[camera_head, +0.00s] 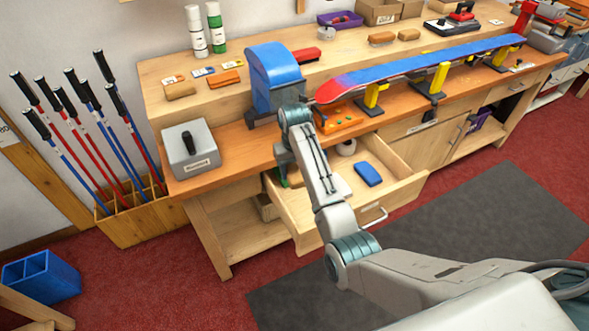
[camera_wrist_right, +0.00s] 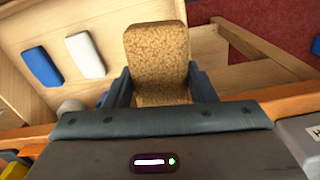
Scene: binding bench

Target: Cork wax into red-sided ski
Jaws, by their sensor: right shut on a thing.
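My right gripper (camera_wrist_right: 157,85) is shut on a speckled tan cork block (camera_wrist_right: 156,48), which stands upright between its dark fingers in the right wrist view. In the head view my right arm reaches to the bench's front edge; its fingers and the cork are mostly hidden behind the arm. The ski (camera_head: 430,57) lies along the bench, blue on top with a red tip (camera_head: 334,90) at the left and a red strip along its side. Yellow-jawed vises (camera_head: 372,95) support it. The left gripper is not in view.
An open drawer (camera_head: 397,182) below the arm holds a blue block (camera_head: 367,173); a white block (camera_wrist_right: 85,54) shows in the wrist view. A blue-hooded machine (camera_head: 273,72) stands by the ski tip. A grey box (camera_head: 189,150) sits at the bench's left end.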

